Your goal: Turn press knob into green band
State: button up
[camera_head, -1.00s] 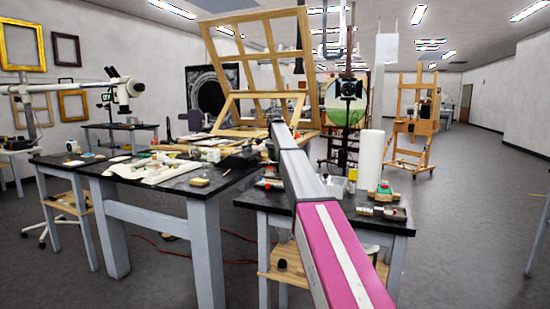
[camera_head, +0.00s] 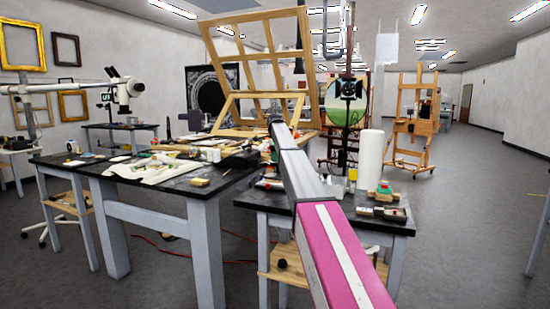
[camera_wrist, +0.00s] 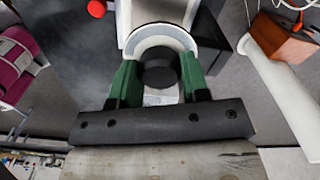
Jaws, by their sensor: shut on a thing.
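In the wrist view, the round black press knob (camera_wrist: 160,72) sits between the two green fingers of my gripper (camera_wrist: 159,82). The fingers are shut on the knob, one at each side. Behind the knob is a pale round dial face (camera_wrist: 161,34) with a grey-white rim, on a light-coloured body. The fingers and knob cover the lower part of the dial. I cannot make out a green band or a pointer on it. In the head view my arm reaches over the tables, and I cannot make out the gripper or the knob there.
A white paper roll (camera_head: 369,160) stands on the small black-topped table (camera_head: 345,222), beside several small items. The larger table (camera_head: 215,190) to the left is cluttered, with a wooden frame (camera_head: 262,72) leaning above it. A red round thing (camera_wrist: 97,8) shows in the wrist view.

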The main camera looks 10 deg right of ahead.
jog(key=shift+m, duration=0.5)
jog(key=o, duration=0.9)
jog(key=shift+o, duration=0.2)
notch_tip(320, 180, up, 11)
jog(key=shift+f, duration=0.1)
